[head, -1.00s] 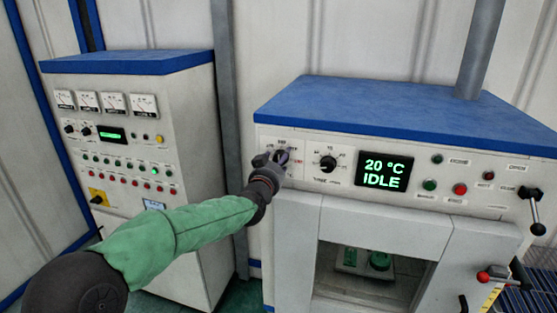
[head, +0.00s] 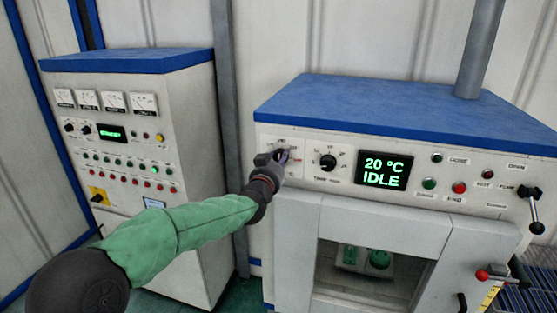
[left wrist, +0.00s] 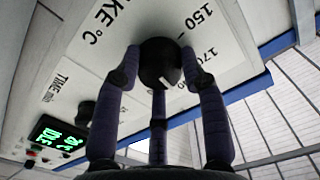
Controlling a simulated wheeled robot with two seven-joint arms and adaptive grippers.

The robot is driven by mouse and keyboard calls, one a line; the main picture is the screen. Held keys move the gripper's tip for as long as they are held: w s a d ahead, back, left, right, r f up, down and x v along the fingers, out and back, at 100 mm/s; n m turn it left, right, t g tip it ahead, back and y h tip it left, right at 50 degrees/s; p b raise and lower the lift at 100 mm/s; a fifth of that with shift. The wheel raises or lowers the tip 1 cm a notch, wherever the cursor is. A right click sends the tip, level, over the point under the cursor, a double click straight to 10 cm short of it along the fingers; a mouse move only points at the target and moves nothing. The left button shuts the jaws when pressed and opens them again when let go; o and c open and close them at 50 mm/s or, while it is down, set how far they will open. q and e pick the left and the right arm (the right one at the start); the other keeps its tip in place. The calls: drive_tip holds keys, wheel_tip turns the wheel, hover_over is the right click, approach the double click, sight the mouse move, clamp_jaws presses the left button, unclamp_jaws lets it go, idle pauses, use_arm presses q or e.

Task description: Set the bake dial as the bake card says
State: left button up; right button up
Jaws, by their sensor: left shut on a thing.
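The bake dial is a black round knob (left wrist: 160,60) on a white plate marked "°C", with 150 and 170 readable in the left wrist view. A white mark shows at the knob's lower right edge there; the exact setting cannot be read. My left gripper (head: 283,157) is shut on this knob at the left end of the oven panel, its dark fingers around it in the left wrist view (left wrist: 161,85). In the head view the gripper hides most of the dial. My right gripper is out of view. I cannot make out a bake card.
The timer dial (head: 328,162) sits just right of the bake dial. A display (head: 384,171) reads 20 °C IDLE, with buttons and a lever (head: 531,193) further right. Below, the oven chamber holds green parts (head: 379,259). A control cabinet (head: 130,85) stands at the left.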

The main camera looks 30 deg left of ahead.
use_arm(q)
drive_tip(key=m, duration=0.2)
drive_tip(key=r+m+p, duration=0.1)
drive_tip(key=m, duration=0.1)
drive_tip(key=m+p, duration=0.1)
drive_tip(key=m, duration=0.3)
drive_tip(key=shift+a+m+p, duration=0.1)
drive_tip(key=shift+m+p, duration=0.2)
drive_tip(key=shift+m, duration=0.1)
idle(0.5)
drive_tip(key=o, duration=1.1)
drive_tip(key=shift+w+d+f, duration=0.1)
drive_tip(key=shift+d+f, duration=0.05)
drive_tip(key=shift+d, duration=0.1)
drive_tip(key=shift+f, duration=0.15)
